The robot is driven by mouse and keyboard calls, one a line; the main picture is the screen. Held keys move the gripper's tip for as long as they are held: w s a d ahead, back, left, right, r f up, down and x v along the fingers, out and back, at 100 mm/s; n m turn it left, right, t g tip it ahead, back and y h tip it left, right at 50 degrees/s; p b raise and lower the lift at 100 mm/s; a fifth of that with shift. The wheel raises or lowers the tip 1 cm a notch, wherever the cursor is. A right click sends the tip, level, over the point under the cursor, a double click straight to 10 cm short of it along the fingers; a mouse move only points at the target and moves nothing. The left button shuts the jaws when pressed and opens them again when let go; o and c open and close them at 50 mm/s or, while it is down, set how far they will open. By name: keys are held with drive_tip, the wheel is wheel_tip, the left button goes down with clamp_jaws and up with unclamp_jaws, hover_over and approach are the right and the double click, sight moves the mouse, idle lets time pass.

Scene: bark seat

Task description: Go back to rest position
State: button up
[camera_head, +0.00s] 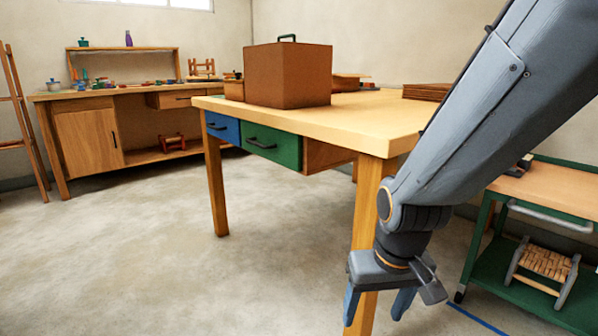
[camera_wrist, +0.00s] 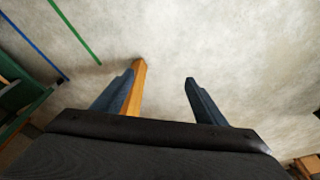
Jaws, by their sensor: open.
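My gripper (camera_head: 378,303) hangs pointing down at the lower right of the head view, in front of the near leg of the wooden table (camera_head: 367,250). Its two blue fingers are apart with nothing between them. In the wrist view my gripper (camera_wrist: 158,88) is open over bare concrete floor. A wooden leg (camera_wrist: 136,88) shows right beside the left finger there; whether they touch I cannot tell. My arm comes down from the upper right of the head view.
The table has a blue drawer (camera_head: 222,127) and a green drawer (camera_head: 272,145), with a brown box (camera_head: 288,76) on top. A green cart (camera_head: 520,262) with a woven stool (camera_head: 545,264) stands right. A workbench (camera_head: 85,137) stands back left. Floor at left is clear.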

drive_tip(key=s+a+r+n+g+y, duration=0.1)
drive_tip(key=s+a+r+n, duration=0.15)
drive_tip(key=s+a, duration=0.4)
drive_tip(key=s+a+r+n+g, duration=0.1)
drive_tip(key=s+a+r+n, duration=0.15)
drive_tip(key=s+a, duration=0.45)
drive_tip(key=d+r+m+p, duration=0.3)
drive_tip(key=d+r+p, duration=0.6)
drive_tip(key=r+p, duration=0.4)
drive_tip(key=d+r+m+h+p, duration=0.1)
drive_tip(key=d+r+m+p, duration=0.2)
drive_tip(key=d+r+p, duration=0.7)
wheel_tip(320, 180, up, 3)
drive_tip(key=p, duration=1)
drive_tip(key=shift+r+h+p, duration=0.2)
drive_tip(key=shift+h+p, duration=0.1)
